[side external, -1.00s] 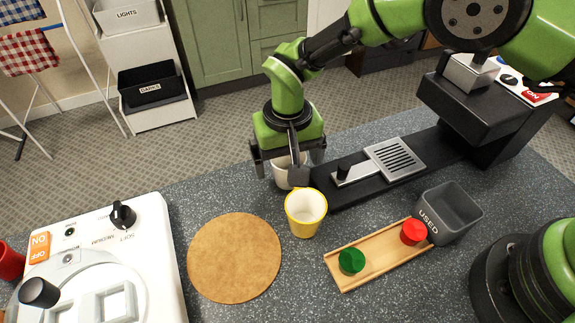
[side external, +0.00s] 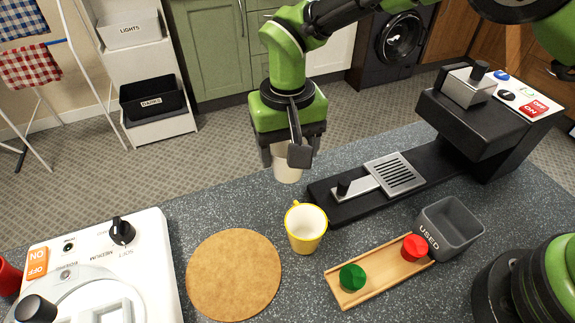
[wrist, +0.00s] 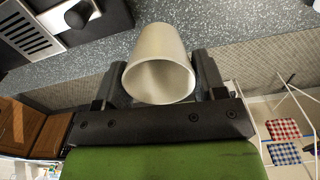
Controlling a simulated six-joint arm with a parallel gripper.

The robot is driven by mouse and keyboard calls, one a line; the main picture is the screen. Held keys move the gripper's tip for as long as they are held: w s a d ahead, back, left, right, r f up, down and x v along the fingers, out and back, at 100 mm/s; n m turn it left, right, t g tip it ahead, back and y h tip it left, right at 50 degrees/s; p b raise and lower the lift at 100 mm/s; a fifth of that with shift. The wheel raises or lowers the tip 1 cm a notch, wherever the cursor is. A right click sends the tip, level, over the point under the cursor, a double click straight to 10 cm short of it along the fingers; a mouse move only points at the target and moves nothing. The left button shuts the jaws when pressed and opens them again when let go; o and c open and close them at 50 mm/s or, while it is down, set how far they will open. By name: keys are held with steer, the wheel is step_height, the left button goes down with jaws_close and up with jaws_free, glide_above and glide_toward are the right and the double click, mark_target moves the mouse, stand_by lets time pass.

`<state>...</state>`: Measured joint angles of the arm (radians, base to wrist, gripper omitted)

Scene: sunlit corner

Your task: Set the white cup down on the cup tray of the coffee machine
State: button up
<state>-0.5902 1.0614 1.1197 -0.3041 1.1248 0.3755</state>
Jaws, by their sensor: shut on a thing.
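The white cup (side external: 287,172) is held upright in my gripper (side external: 291,152), above the worktop at the left end of the coffee machine's base. In the wrist view the cup (wrist: 160,62) sits between the two dark fingers of my gripper (wrist: 159,75), its open mouth facing the camera. The gripper is shut on it. The coffee machine (side external: 478,120) is black, with its slotted metal cup tray (side external: 395,174) to the right of the cup. The tray is bare. It also shows at the upper left of the wrist view (wrist: 27,40). My gripper hides the cup's upper part in the side view.
A yellow cup (side external: 306,228) stands just in front of the machine's base, near a round cork mat (side external: 234,274). A wooden holder (side external: 357,288) carries a green and a red capsule, beside a grey USED bin (side external: 449,226). A metal piece with a black knob (side external: 343,187) lies left of the tray.

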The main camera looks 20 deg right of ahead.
steer(key=r, duration=0.2)
steer(key=d+r, duration=0.1)
steer(key=shift+w+d+r, duration=0.15)
steer(key=shift+d+r, duration=0.05)
steer(key=shift+r, duration=0.2)
steer(key=s+d+r, duration=0.1)
steer(key=s+d, duration=0.2)
steer(key=d, duration=0.6)
steer(key=s+d+r, duration=0.1)
steer(key=s+d, duration=0.1)
steer(key=d, duration=0.7)
steer(key=shift+f, duration=4.2)
steer(key=shift+f, duration=0.5)
steer(key=o, duration=1)
steer(key=shift+d, duration=0.1)
